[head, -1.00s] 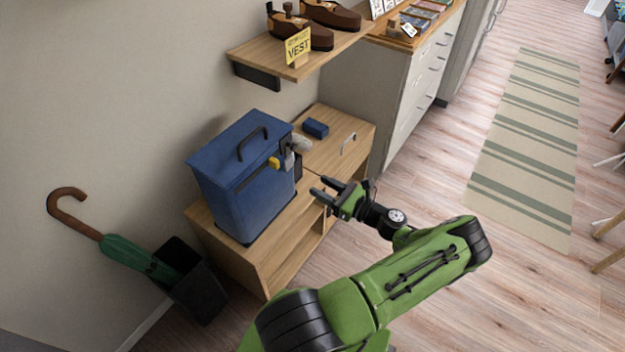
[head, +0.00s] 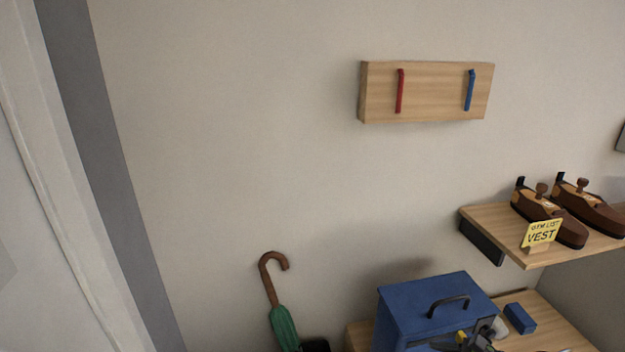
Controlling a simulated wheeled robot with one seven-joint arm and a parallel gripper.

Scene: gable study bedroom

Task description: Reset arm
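Only a small part of my gripper (head: 468,346) shows, at the bottom edge of the head view. It is in front of the blue lidded box (head: 425,305), which has a dark handle on top. The picture's edge cuts off the rest of my arm, and I cannot tell how far apart the fingers are or whether they touch the box. A small yellow part (head: 461,337) shows by the gripper.
The box stands on a wooden cabinet (head: 545,333) with a small blue block (head: 519,318). Above are a shelf (head: 490,219) with brown shoes and a yellow sign (head: 541,233), and a wall rack (head: 432,90). A green umbrella (head: 284,328) stands left.

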